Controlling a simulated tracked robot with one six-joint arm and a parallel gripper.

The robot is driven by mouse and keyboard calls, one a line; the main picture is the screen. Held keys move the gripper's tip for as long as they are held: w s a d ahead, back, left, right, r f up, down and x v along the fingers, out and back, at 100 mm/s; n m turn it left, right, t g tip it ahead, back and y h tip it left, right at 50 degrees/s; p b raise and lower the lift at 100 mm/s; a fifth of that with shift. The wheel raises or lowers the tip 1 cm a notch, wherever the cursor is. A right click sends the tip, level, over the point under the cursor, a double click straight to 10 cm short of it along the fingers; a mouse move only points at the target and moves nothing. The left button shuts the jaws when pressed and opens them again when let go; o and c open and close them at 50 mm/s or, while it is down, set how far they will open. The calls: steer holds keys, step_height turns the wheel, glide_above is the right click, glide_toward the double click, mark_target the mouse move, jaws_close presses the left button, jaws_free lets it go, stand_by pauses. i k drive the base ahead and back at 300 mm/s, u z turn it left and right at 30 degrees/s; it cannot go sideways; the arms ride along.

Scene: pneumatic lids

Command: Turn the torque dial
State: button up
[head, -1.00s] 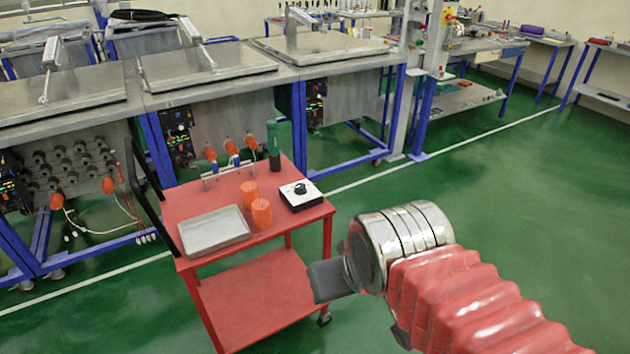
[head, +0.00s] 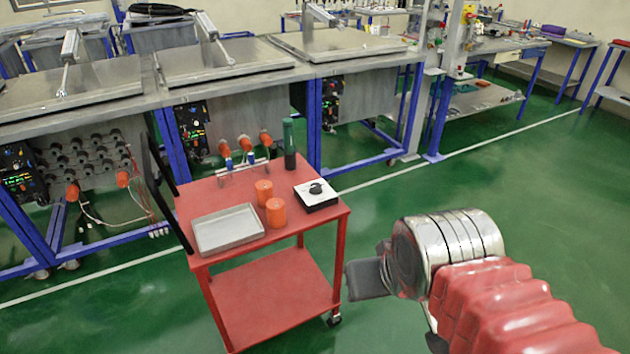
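The torque dial (head: 316,189) is a black knob on a small box with a white top and dark sides. The dial box (head: 308,199) sits near the right edge of the red cart's top. My gripper (head: 366,279) is in front of the cart, to the right of and below the dial in the head view, and apart from it. Only a dark finger part shows at the end of the metal wrist. I cannot tell whether it is open or shut, and I see nothing held in it.
The red cart (head: 262,312) also carries a grey tray (head: 228,231), two orange cylinders (head: 276,212), a dark green bottle (head: 290,145) and a small rack with blue parts (head: 228,164). Steel benches (head: 240,84) stand behind it. Green floor (head: 480,180) is clear to the right.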

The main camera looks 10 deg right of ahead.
mark_target(315, 188)
steer(key=i, duration=1)
